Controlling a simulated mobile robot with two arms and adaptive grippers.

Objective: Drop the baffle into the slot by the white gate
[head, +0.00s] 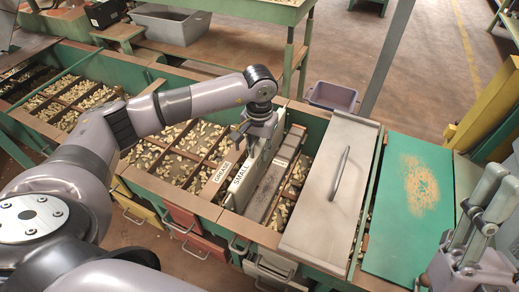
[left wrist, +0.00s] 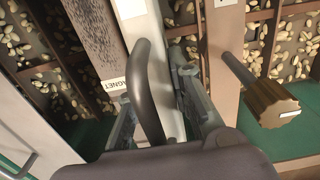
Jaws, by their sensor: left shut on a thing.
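My left gripper (head: 260,130) is shut on a pale upright panel, taken as the baffle (head: 252,160), over the open bin. In the left wrist view the fingers (left wrist: 160,110) stand on either side of the pale panel (left wrist: 170,125), beside a dark curved bar. A white label reading SMALL (head: 241,175) is at the panel's near end. A tan strip with a label like CREAM (head: 221,172) lies just left of it. Which piece is the white gate, and whether the panel's lower edge is in a slot, I cannot tell. My right gripper (head: 492,195) is at the right edge, its finger gap unclear.
A dark bar labelled MAGNET (left wrist: 112,84) lies beside the panel. A brown knob (left wrist: 272,103) sticks up nearby. A metal lid with a handle (head: 332,185) covers the bin to the right, then a green top (head: 408,200). Nut-filled compartments (head: 195,140) lie left.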

